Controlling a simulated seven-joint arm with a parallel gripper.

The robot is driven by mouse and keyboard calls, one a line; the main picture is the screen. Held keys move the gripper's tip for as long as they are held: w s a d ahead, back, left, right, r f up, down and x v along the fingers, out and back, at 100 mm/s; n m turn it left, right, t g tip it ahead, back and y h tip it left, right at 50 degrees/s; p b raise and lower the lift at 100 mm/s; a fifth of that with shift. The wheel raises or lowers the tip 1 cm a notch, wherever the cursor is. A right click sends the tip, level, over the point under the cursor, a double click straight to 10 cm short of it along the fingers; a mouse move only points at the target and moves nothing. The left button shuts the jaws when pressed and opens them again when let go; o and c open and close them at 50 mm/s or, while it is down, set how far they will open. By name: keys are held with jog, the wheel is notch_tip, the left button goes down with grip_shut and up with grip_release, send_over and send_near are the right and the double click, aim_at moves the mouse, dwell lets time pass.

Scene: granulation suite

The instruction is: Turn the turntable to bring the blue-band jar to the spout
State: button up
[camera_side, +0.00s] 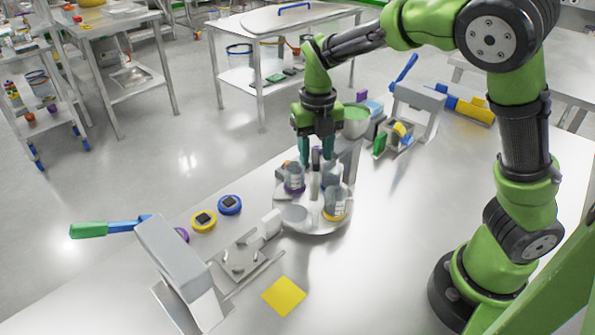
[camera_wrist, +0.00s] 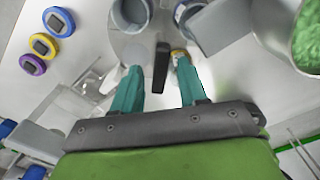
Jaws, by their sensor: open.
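The round turntable (camera_side: 300,222) stands on the bench with clear jars on it. One jar (camera_side: 293,180) at the left has a purplish band, and one jar (camera_side: 336,203) at the right front has a yellow band. Another jar (camera_side: 333,171) stands behind, partly hidden; I cannot tell its band colour. An upright post (camera_side: 315,182) with a dark top rises mid-turntable. My gripper (camera_side: 316,158) is open above it. In the wrist view the dark post top (camera_wrist: 161,65) lies between the teal fingers, with gaps. A grey block, probably the spout (camera_wrist: 215,25), lies right of the jars.
A bowl of green granules (camera_side: 356,122) stands behind the turntable. A yellow disc (camera_side: 204,219) and blue disc (camera_side: 230,205) lie to the left. A grey stand (camera_side: 175,260) with a blue-green lever, and a yellow square (camera_side: 283,296), are in front. Bench right of the turntable is clear.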

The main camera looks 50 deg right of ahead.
jog(key=n, duration=0.4)
jog(key=shift+d, duration=0.1)
jog(key=n, duration=1.2)
jog(key=shift+n, duration=0.3)
jog(key=n, duration=1.6)
notch_tip(320, 180, up, 12)
